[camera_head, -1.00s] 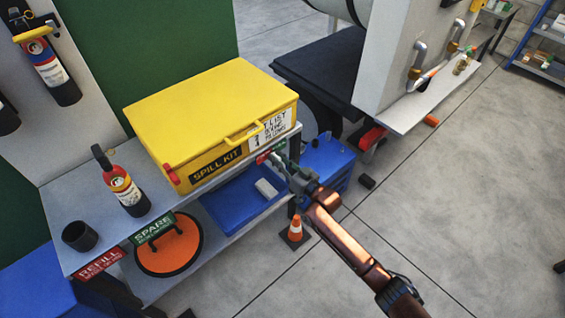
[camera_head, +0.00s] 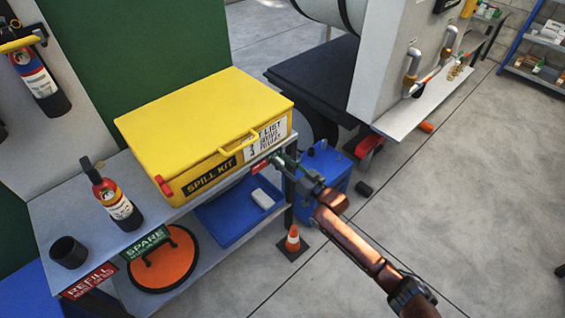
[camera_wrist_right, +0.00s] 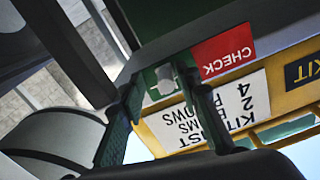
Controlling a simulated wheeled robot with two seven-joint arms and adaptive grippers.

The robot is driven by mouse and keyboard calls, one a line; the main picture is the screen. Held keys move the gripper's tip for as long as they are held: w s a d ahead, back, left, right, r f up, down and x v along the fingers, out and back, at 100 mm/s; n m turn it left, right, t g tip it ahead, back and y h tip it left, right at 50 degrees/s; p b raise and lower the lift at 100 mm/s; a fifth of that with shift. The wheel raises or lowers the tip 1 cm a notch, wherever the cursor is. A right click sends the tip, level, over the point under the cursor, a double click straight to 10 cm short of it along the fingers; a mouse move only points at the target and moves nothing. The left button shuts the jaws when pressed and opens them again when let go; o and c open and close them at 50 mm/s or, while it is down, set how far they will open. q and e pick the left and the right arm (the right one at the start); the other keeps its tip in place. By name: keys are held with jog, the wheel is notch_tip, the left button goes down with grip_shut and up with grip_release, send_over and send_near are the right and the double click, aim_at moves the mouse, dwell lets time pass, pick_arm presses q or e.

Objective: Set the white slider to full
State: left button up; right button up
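The white slider (camera_wrist_right: 165,78) is a small knob on a green and red label strip on the shelf's front edge, in the right wrist view. It sits on the green part, beside the red CHECK part (camera_wrist_right: 223,50). My right gripper (camera_wrist_right: 160,88) has its two dark green fingers apart, with the knob between their tips; I cannot tell whether they touch it. In the head view the right gripper (camera_head: 281,160) is at the right end of the shelf edge, beside the red label (camera_head: 261,168), and hides the slider. My left gripper is not in view.
A yellow spill kit box (camera_head: 205,120) stands on the grey shelf (camera_head: 165,190) just above the label strip. A fire extinguisher (camera_head: 115,200) and black cup (camera_head: 68,252) stand left. A blue tray (camera_head: 225,222) lies below; an orange cone (camera_head: 293,240) stands on the floor.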

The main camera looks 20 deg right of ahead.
jog(key=shift+s, duration=0.1)
jog(key=v, duration=1.1)
jog(key=shift+s+d, duration=0.2)
jog(key=shift+s, duration=0.15)
jog(key=shift+f, duration=0.1)
